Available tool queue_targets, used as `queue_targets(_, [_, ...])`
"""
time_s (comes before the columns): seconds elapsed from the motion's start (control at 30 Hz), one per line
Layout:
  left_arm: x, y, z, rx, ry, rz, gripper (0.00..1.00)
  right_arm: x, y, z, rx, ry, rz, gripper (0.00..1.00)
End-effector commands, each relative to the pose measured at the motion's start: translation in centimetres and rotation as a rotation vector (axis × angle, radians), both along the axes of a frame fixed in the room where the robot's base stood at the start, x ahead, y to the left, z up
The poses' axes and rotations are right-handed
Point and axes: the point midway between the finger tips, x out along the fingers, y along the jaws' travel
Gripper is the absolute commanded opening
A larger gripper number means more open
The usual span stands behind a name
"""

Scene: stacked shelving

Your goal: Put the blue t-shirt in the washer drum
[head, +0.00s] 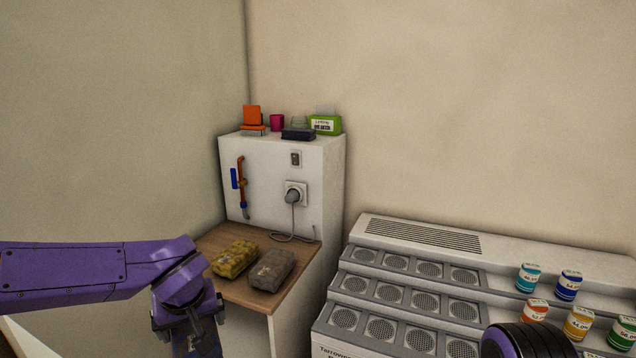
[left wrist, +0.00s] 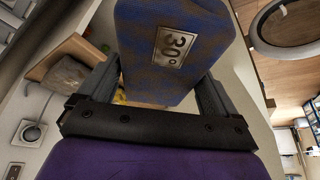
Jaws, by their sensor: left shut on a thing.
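The blue t-shirt (left wrist: 165,75) is a folded blue-brown bundle with a "30°" label, seen close up in the left wrist view. My left gripper (left wrist: 158,90) is shut on it, with one finger on each side. A round rimmed opening, seemingly the washer drum (left wrist: 258,38), is at the top right of the left wrist view, apart from the t-shirt. My right gripper is out of view.
A yellow bundle (head: 235,258) and a grey-brown bundle (head: 271,270) lie on the wooden shelf (head: 225,236). A white cabinet (head: 326,200) with a socket, a plug and small items on top stands behind. A stepped white rack (head: 440,236) with several jars is at the right.

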Motion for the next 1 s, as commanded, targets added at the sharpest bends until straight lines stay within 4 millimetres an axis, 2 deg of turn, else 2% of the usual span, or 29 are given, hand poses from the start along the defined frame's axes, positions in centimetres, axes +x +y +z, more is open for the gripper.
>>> queue_targets(0.1, [-0.6, -1.4, -2.4, -0.004, 0.004, -0.278, 0.58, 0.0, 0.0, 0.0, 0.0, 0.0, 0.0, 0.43])
queue_targets(0.2, [-1.5, -2.6, -4.8, 0.0, 0.006, -0.427, 0.58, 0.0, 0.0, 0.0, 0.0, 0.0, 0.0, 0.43])
queue_targets(0.4, [-3.1, -3.5, -8.6, 0.0, 0.005, -0.48, 0.58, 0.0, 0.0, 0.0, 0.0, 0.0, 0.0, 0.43])
queue_targets(0.5, [-3.5, -3.6, -9.7, 0.001, 0.003, -0.488, 0.58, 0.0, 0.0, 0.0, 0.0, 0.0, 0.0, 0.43])
queue_targets(0.77, [-3.5, -3.6, -9.9, 0.001, 0.001, -0.485, 0.58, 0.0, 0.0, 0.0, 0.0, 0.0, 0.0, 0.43])
queue_targets(0.83, [-3.6, -3.4, -10.8, 0.007, 0.005, -0.48, 0.58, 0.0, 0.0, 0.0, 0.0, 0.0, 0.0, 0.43])
queue_targets(0.87, [-3.7, -3.3, -11.8, 0.011, 0.01, -0.477, 0.58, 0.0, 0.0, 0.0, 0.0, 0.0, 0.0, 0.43])
queue_targets(1.0, [-5.1, -3.0, -18.2, 0.029, 0.014, -0.47, 0.58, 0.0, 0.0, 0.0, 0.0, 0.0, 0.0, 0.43])
